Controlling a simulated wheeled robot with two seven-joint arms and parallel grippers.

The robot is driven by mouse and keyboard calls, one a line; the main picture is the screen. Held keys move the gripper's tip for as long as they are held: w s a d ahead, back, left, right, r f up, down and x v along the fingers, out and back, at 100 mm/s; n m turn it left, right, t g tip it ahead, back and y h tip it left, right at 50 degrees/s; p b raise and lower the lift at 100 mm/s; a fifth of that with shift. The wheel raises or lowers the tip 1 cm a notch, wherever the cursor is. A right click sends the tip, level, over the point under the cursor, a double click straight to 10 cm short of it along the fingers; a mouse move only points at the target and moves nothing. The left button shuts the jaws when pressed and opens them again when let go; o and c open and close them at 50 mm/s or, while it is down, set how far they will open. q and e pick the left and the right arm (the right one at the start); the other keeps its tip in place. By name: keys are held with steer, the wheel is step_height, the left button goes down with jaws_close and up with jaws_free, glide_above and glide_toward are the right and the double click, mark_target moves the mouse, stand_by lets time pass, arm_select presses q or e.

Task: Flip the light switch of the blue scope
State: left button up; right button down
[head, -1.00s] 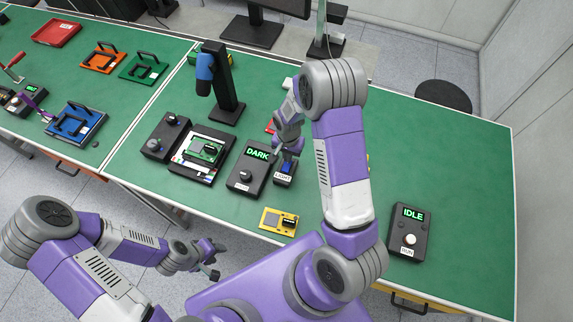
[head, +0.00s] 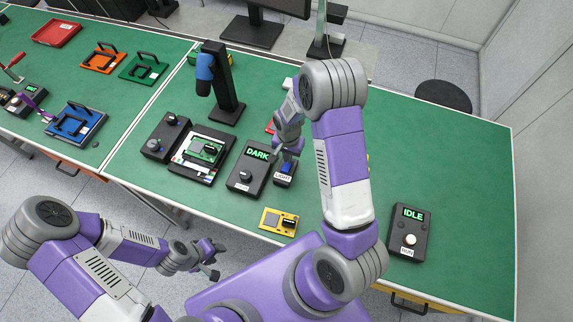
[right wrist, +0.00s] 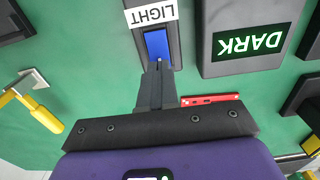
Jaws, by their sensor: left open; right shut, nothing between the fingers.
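The blue scope (head: 205,72) stands on a black post at the back of the green table. The light switch (head: 284,179) is a small dark box labelled LIGHT, with a blue rocker that also shows in the right wrist view (right wrist: 157,44). The display box (head: 250,167) beside it reads DARK. My right gripper (head: 287,152) is shut and empty, pointing down over the switch. In the right wrist view its fingertips (right wrist: 158,68) overlap the near end of the rocker; I cannot tell whether they touch. My left gripper (head: 213,262) is open and empty, away from the table's front edge.
A board fixture (head: 178,166) and a dark knob box (head: 160,146) stand left of the display box. A yellow board (head: 265,220) lies near the front edge. A box reading IDLE (head: 408,240) stands at the right. The table's right side is mostly clear.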

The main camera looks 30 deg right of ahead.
steer(key=shift+f+b, duration=0.9)
steer(key=shift+f, duration=0.1)
stand_by(0.9)
steer(key=shift+r+p, duration=2.5)
steer(key=shift+r, duration=1.1)
steer(key=shift+f, duration=0.1)
steer(key=shift+s, duration=0.1)
